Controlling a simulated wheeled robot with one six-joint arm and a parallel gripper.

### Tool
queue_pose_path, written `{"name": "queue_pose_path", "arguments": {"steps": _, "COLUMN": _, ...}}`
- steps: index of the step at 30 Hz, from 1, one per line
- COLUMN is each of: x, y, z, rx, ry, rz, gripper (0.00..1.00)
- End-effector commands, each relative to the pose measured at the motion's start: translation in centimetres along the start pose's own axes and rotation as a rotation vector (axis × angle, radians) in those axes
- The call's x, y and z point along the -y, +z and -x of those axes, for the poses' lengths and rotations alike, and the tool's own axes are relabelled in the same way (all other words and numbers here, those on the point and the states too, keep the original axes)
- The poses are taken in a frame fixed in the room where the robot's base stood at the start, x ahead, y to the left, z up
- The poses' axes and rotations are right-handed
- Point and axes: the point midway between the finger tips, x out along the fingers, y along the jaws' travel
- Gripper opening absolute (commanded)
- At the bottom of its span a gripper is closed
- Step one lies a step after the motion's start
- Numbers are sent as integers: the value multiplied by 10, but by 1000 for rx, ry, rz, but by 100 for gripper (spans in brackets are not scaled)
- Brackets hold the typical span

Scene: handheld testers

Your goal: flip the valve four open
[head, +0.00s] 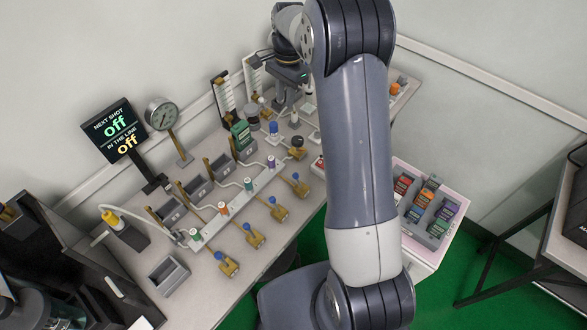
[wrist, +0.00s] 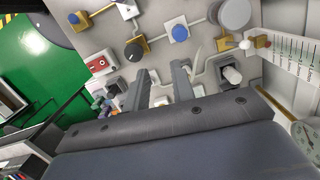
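Several brass valves with blue caps stand in a slanting row along the front of the bench in the head view: a near-left one (head: 228,263), two middle ones (head: 254,235) (head: 279,212) and a far-right one (head: 301,187). I see no numbers, so I cannot tell which is valve four. My gripper (head: 292,78) is at the back of the bench, well away from this row. In the wrist view my gripper (wrist: 160,76) has its two fingers apart with nothing held between them. I cannot tell whether any valve is open or shut.
A display (head: 115,130) reads "NEXT SHOT off, IN THE LINE off". A gauge (head: 161,113) stands beside it. A white manifold (head: 240,198) with coloured caps runs behind the valves. A black knob (wrist: 133,50) and a red box (wrist: 99,65) lie near my fingers. My arm hides part of the bench.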

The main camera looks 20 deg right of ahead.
Motion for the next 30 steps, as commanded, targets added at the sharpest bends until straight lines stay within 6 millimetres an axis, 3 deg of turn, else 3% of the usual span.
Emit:
{"name": "queue_pose_path", "arguments": {"steps": 8, "x": -38, "y": 50, "z": -23, "rx": -155, "ry": 96, "rz": 441, "gripper": 1}}
{"name": "queue_pose_path", "arguments": {"steps": 15, "x": -70, "y": 78, "z": -36, "rx": -255, "ry": 177, "rz": 773, "gripper": 0}}
{"name": "queue_pose_path", "arguments": {"steps": 21, "x": -82, "y": 86, "z": -40, "rx": -290, "ry": 210, "rz": 900, "gripper": 0}}
{"name": "queue_pose_path", "arguments": {"steps": 30, "x": -83, "y": 87, "z": -39, "rx": -293, "ry": 215, "rz": 915, "gripper": 0}}
